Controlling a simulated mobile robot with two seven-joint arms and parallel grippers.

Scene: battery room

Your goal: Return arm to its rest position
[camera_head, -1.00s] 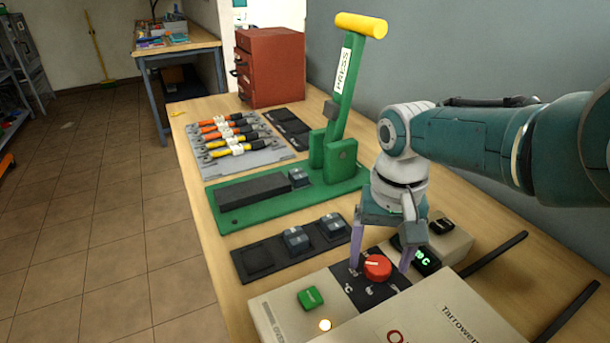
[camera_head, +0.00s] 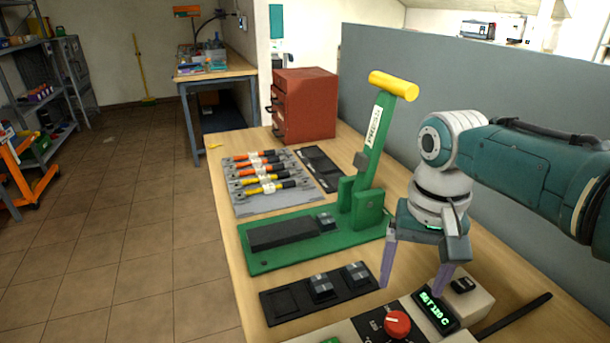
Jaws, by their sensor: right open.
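My right gripper (camera_head: 416,281) hangs from the right arm, which comes in from the right edge. Its two purple fingers are spread apart with nothing between them. They are above the back part of the beige control box, close to its display (camera_head: 436,308), which shows green digits. The red knob (camera_head: 397,323) of the box is in front of the gripper and apart from the fingers. My left gripper is not in view.
A green lever press (camera_head: 368,205) with a yellow handle stands just left of the arm. A black tray (camera_head: 285,305) with dark blocks, a grey cable rack (camera_head: 246,208) and a red cabinet (camera_head: 306,106) share the bench. A grey partition (camera_head: 400,75) runs behind.

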